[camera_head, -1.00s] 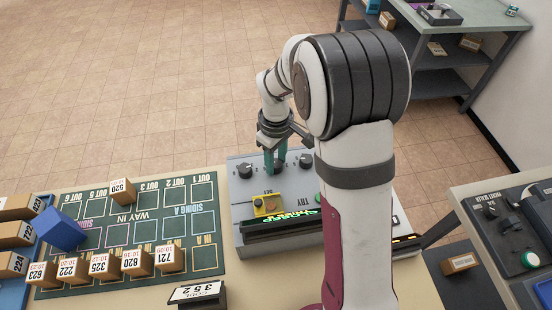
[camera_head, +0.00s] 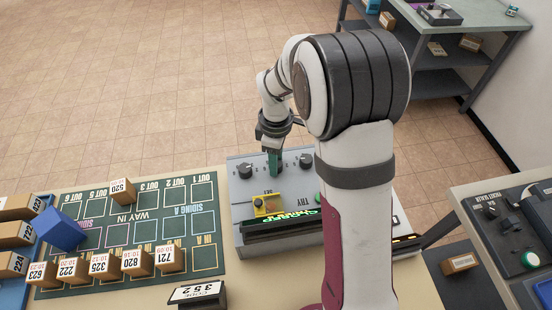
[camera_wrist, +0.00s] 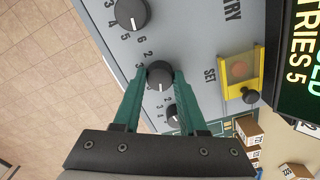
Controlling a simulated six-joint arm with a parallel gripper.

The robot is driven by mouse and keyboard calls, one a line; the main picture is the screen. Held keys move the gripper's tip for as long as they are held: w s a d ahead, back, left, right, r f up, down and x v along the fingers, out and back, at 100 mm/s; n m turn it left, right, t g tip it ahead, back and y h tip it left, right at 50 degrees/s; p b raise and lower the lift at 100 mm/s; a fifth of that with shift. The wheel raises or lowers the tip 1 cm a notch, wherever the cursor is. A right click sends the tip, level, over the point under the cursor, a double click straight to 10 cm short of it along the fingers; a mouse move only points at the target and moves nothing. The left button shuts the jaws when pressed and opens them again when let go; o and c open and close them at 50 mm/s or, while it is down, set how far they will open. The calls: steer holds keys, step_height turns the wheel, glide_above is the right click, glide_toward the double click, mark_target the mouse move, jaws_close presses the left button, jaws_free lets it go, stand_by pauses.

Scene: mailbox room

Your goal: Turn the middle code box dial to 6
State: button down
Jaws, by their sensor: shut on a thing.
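The grey code box (camera_head: 240,213) stands on the table in the head view, with three black dials along its far edge. My gripper (camera_head: 273,168) reaches down over the middle dial and hides most of it there. In the wrist view the green fingers of my gripper (camera_wrist: 160,78) are shut on the middle dial (camera_wrist: 160,72), one on each side. Its white pointer line faces the palm. A 2 and perhaps a 3 show beside it; the other digits are hidden. One outer dial (camera_wrist: 131,13) shows at the top, the other (camera_wrist: 174,114) lower down.
A yellow guard (camera_wrist: 237,78) over an orange button is labelled SET. The box's display (camera_wrist: 300,60) reads TRIES 5. A code card (camera_head: 197,293) shows 352. A green board (camera_head: 150,235) with several parcels lies left. A console (camera_head: 510,240) stands right.

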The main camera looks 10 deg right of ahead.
steer(key=shift+c, duration=2.3)
jaws_free()
step_height(320, 180, up, 16)
